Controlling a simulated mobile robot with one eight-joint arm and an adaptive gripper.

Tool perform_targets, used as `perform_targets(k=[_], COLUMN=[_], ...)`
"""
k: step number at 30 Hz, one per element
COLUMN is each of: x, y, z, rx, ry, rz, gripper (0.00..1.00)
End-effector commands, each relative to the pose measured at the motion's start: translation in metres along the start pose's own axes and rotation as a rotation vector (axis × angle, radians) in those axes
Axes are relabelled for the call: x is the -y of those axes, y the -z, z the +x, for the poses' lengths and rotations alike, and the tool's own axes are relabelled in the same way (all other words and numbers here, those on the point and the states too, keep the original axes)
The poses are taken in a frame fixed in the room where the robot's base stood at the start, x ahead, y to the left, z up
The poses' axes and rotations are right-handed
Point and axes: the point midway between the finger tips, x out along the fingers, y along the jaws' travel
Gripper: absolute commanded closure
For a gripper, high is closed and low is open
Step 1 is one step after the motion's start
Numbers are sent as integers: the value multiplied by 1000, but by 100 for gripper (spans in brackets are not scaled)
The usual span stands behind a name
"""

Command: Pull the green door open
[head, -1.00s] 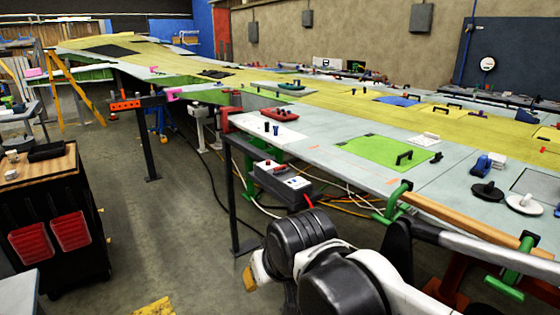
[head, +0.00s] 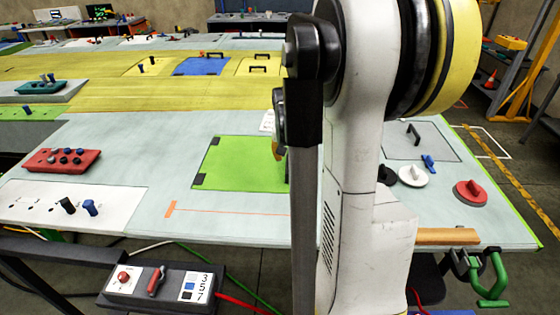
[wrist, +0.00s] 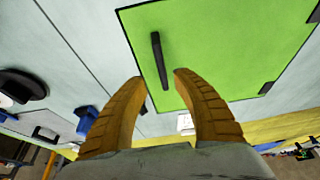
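The green door (head: 240,163) is a flat bright green panel lying closed, flush in the pale grey surface, with dark hinge pieces at its left corners. My arm covers its right part in the head view. In the wrist view the green door (wrist: 225,50) fills the upper middle. Its black bar handle (wrist: 160,58) stands near one edge, and the handle is hidden in the head view. My gripper (wrist: 159,77) is open, its two yellow fingers spread, with the near end of the handle showing between the tips. I cannot tell whether they touch it.
A red block with knobs (head: 62,160) and a white panel with pegs (head: 75,202) are left of the door. White (head: 412,176) and red (head: 471,192) round-handled pieces lie to the right. A grey control box (head: 158,288) stands before the front edge.

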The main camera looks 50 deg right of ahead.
Motion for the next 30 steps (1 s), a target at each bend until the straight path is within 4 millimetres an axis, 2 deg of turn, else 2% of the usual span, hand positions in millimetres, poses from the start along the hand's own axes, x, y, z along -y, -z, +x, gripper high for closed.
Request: perform_targets(k=[1,3,9,20,23,24,30], x=[0,0,1,1,1,1,1], y=[0,0,0,0,0,0,0], z=[13,25,48,53,53,53,53], rx=[0,0,0,0,0,-1,-1], ry=[0,0,1,1,1,1,1], rz=[0,-1,-1,-2,-2,-2,-2], gripper=[66,66,66,66,94,100,100])
